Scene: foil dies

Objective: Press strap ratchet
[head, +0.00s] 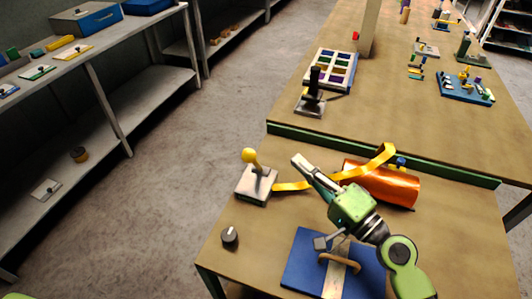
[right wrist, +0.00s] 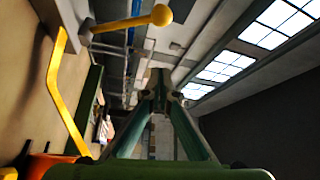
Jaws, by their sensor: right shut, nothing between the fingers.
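The strap ratchet (head: 257,186) is a pale grey block with an upright lever ending in a yellow knob (head: 249,156), on the near bench. A yellow strap (head: 292,187) runs from it over a copper-orange roll (head: 380,182). My right gripper (head: 298,160) is shut and empty, its fingertips in the picture just right of the knob, apart from it. In the right wrist view the yellow knob (right wrist: 161,15) is above the closed fingertips (right wrist: 160,80), and the strap (right wrist: 66,105) runs down the left side. My left gripper is not in view.
A blue board with a tan handle (head: 338,262) and a dark dial (head: 230,237) lie on the near bench. A green rail (head: 300,137) edges the far bench (head: 390,110), which holds a colourful tray (head: 331,69) and a black-handled press (head: 314,92). Shelves stand left.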

